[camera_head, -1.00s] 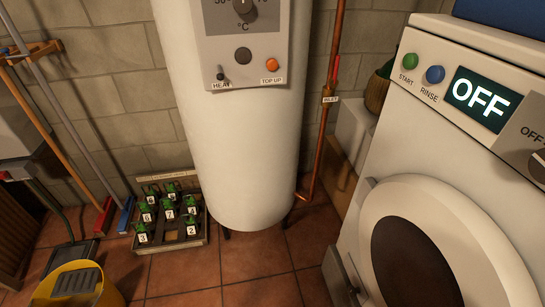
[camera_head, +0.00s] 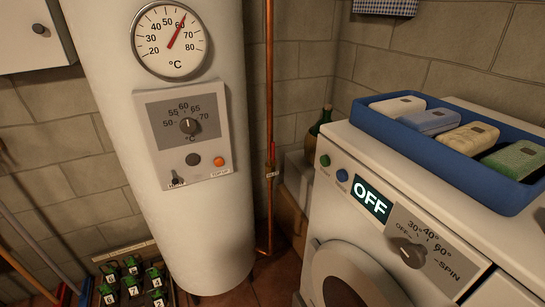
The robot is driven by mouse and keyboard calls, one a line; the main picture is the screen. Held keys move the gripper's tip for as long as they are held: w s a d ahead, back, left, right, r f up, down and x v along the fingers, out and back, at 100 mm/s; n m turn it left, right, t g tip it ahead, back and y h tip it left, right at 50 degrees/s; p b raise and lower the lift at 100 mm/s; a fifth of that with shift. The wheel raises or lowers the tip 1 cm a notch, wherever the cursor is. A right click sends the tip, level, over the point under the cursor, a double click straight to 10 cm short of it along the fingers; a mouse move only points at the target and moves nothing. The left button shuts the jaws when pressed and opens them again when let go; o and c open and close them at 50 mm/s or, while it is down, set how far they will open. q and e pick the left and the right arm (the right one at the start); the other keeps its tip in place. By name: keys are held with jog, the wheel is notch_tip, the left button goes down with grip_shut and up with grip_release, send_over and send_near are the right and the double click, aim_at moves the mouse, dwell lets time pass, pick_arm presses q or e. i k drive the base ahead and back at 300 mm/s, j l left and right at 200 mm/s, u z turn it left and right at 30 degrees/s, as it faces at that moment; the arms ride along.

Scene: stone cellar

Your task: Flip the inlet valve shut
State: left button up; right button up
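The inlet valve's red lever (camera_head: 272,151) sits on the copper pipe (camera_head: 269,90) to the right of the white boiler (camera_head: 205,245). The lever is small and looks upright, in line with the pipe. A small pale label (camera_head: 272,174) hangs just below it; its text is too small to read clearly now. Neither of my grippers is in view, and nothing covers the valve.
A control panel (camera_head: 150,118) and a thermometer (camera_head: 172,41) reading about 60 are on the boiler. A washing machine (camera_head: 322,215) showing OFF stands right, with a blue tray (camera_head: 375,127) on top.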

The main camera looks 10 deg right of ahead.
aim_at(272, 161)
jog(key=i+j, duration=0.15)
jog(key=i, duration=0.3)
jog(key=i+j+z, duration=0.1)
jog(key=i, duration=0.3)
